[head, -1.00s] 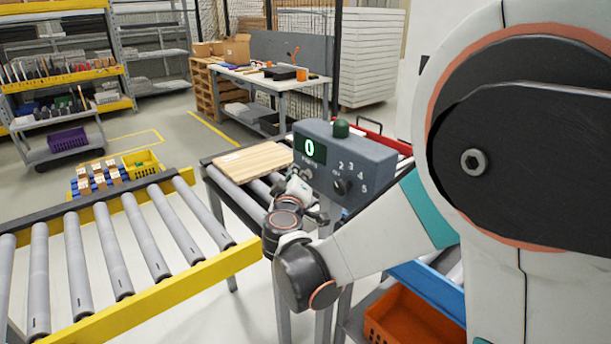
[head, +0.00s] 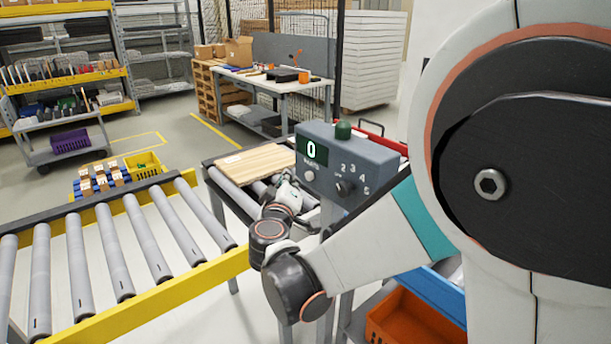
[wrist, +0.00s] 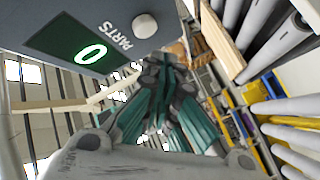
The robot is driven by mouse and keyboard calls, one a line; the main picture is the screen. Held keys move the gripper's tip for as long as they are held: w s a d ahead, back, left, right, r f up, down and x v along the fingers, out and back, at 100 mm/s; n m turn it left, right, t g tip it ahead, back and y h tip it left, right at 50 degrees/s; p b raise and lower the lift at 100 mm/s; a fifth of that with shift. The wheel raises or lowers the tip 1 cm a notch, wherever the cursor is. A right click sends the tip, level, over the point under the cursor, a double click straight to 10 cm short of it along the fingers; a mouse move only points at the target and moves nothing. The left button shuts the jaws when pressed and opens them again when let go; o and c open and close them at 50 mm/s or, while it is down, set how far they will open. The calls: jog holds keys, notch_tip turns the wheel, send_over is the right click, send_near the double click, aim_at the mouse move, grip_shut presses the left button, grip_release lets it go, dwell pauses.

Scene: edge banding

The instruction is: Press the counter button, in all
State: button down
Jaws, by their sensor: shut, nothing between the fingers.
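The grey-blue control box (head: 352,160) stands on a post, with a green display reading 0 (head: 311,150). Its counter button (head: 309,176) is a small pale round knob under the display. In the wrist view the button (wrist: 145,25) sits beside the word PARTS and the display (wrist: 85,52). My gripper (wrist: 160,62) is shut and empty, its fingertips just below the button in that view and apparently apart from it. In the head view my gripper (head: 286,186) is small, just left of and below the button, partly hidden by my wrist.
A dial (head: 345,188) with numbers is on the same box face, and a green dome button (head: 343,130) is on top. A wooden panel (head: 252,161) lies on rollers behind. A roller conveyor (head: 130,245) with yellow rails is at left. An orange bin (head: 410,320) is below right.

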jog(key=s+a, duration=0.2)
jog(key=a, duration=0.1)
dwell(0.8)
